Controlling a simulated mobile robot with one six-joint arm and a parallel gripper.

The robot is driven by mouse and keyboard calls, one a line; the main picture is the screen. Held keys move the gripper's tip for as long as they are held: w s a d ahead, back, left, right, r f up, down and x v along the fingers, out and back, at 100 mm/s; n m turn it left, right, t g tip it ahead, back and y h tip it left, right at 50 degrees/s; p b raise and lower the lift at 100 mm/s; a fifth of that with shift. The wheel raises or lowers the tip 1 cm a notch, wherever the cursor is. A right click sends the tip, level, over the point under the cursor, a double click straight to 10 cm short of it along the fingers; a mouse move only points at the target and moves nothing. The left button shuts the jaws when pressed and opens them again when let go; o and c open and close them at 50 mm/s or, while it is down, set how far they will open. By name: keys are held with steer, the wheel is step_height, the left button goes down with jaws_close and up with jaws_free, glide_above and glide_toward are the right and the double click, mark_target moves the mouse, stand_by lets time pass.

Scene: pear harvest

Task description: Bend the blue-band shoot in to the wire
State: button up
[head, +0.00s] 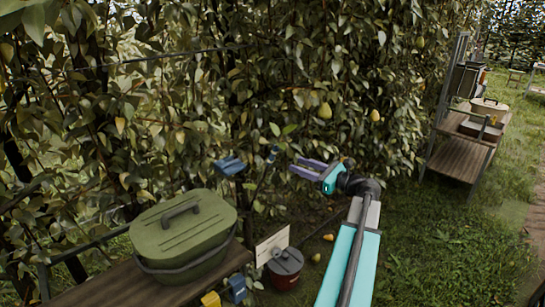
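My gripper (296,167) has two purple fingers on a teal body and points left toward the foliage. The fingers look apart, with nothing visible between them. A small blue band (273,153) shows just left of the fingertips, apart from them, on what seems to be a thin shoot among leaves. The shoot's full line is hidden in the foliage. A larger blue clip-like piece (229,165) sits further left at the hedge's front. A thin dark wire (150,60) runs across the upper left of the leafy wall; further right, leaves hide it.
A green lidded box (183,235) stands on a wooden bench (120,290) at lower left. A dark red lidded pot (285,268) and a white sign (272,246) are beside it. Pears hang in the foliage (325,110). A shelf (460,158) stands at right; the grass between is open.

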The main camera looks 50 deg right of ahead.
mark_target(273, 155)
steer(key=w, duration=0.4)
steer(key=w+a+p, duration=0.1)
steer(key=w, duration=0.3)
steer(key=w+p, duration=0.1)
steer(key=w, duration=0.4)
steer(key=shift+a, duration=0.25)
jaws_close()
